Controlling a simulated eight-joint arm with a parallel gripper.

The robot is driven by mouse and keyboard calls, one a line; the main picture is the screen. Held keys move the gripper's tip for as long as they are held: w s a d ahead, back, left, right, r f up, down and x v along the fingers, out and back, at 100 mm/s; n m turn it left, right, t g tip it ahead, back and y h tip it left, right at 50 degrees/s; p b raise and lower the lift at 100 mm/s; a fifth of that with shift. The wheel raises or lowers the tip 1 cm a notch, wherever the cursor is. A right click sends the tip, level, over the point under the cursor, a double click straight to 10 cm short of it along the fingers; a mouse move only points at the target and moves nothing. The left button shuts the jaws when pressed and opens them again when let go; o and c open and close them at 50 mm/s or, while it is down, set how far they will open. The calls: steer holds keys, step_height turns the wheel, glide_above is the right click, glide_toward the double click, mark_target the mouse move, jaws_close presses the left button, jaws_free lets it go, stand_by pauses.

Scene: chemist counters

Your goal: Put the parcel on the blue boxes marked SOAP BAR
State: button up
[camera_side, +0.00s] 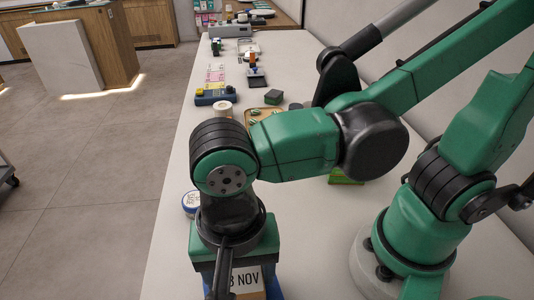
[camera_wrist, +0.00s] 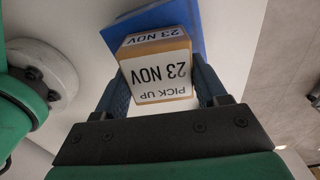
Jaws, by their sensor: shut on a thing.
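The parcel is a small tan box with white labels reading "PICK UP 23 NOV" (camera_wrist: 160,80). My gripper (camera_wrist: 161,68) is shut on it, one finger on each side. In the side view the parcel's label (camera_side: 247,279) shows at the bottom edge, below my gripper (camera_side: 232,275), which is partly cut off. A flat blue thing (camera_wrist: 212,25) lies behind and beneath the parcel; a sliver of it (camera_side: 275,287) shows in the side view. I cannot tell whether the parcel touches it. I can read no SOAP BAR marking in either view.
The long white counter (camera_side: 175,150) carries a blue device with yellow parts (camera_side: 214,97), a white roll (camera_side: 223,109), a dark green box (camera_side: 273,97) and a round labelled tub (camera_side: 190,203). A green-yellow item (camera_side: 345,178) sits under my arm. The counter's left edge drops to the floor.

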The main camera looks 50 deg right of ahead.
mark_target(240, 271)
steer(key=o, duration=1.3)
steer(key=shift+f, duration=0.15)
steer(key=shift+o, duration=0.2)
step_height(240, 271, up, 12)
steer(key=w+d+f+n+t, duration=0.3)
steer(key=w+d+f+n, duration=0.1)
steer(key=d, duration=0.5)
steer(key=w+d+f+n+t, duration=0.4)
steer(key=w+d+n, duration=0.1)
steer(key=d, duration=0.5)
steer(key=shift+w, duration=0.8)
steer(key=shift+a, duration=0.1)
